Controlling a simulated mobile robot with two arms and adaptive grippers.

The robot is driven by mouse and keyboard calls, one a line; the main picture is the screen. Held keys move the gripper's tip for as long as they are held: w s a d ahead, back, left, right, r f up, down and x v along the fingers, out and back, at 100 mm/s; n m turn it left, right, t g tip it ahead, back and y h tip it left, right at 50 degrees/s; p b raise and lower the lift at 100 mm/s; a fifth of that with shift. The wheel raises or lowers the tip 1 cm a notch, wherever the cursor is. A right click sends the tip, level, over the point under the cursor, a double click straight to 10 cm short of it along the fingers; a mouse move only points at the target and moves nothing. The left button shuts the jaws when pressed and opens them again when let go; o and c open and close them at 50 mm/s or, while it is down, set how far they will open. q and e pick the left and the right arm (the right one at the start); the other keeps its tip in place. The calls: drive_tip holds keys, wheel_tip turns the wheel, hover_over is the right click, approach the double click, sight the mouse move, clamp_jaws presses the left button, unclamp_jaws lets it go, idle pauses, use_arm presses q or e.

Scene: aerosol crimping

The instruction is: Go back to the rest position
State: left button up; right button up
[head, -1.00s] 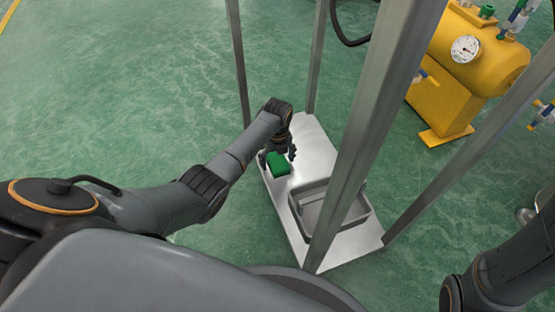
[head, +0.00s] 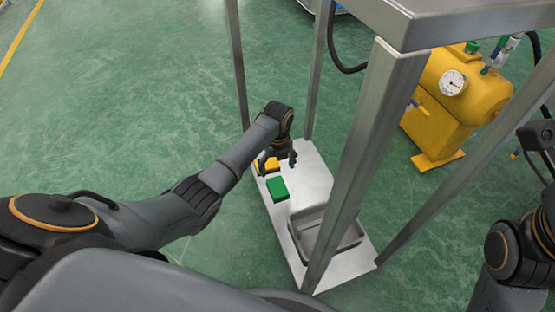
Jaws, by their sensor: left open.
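My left arm reaches in from the left to the low metal shelf of a steel frame. My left gripper (head: 277,163) is open, just above the far left part of the shelf (head: 318,180). A green block (head: 278,188) lies on the shelf just in front of the gripper, apart from it. A yellow object (head: 269,165) shows behind and between the fingers, partly hidden. My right arm stands at the right edge; a dark part at its upper end, perhaps my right gripper (head: 538,142), is cut off by the frame edge.
A grey tray (head: 356,233) sits on the near part of the shelf. Steel posts (head: 362,165) rise around the shelf to a metal top (head: 440,22). A yellow tank with a gauge (head: 470,85) stands behind at the right. Green floor is clear on the left.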

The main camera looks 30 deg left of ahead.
use_arm(q)
drive_tip(key=shift+r, duration=0.35)
idle(0.3)
